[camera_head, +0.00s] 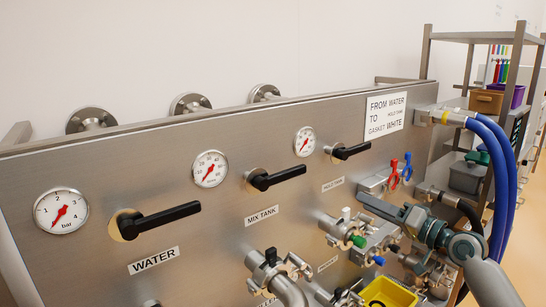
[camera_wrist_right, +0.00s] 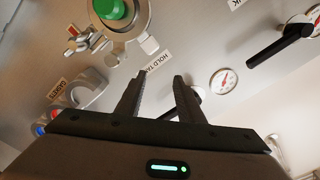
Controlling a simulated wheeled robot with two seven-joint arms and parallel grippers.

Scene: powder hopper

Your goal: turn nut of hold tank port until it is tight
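The hold tank port (camera_head: 343,231) sticks out of the steel panel under the HOLD TANK label (camera_head: 332,184), with a green piece in its mouth. In the right wrist view the port (camera_wrist_right: 138,22) is at the top, cut by the edge, with a clamp and small metal and reddish parts (camera_wrist_right: 80,40) at its left. Which part is the nut is hard to tell. My right gripper (camera_head: 364,201) is to the right of the port, in front of the panel. In the wrist view its two fingers (camera_wrist_right: 160,76) stand apart with nothing between them. My left gripper is not in view.
The mix tank port with a clamp and bent pipe (camera_head: 288,281) is at lower middle. A yellow bin (camera_head: 388,292) is below my right gripper. Blue hoses (camera_head: 506,170) hang at right. Black valve handles (camera_head: 160,220) and gauges (camera_head: 61,211) line the panel. Red and blue tools (camera_head: 399,171) are behind the gripper.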

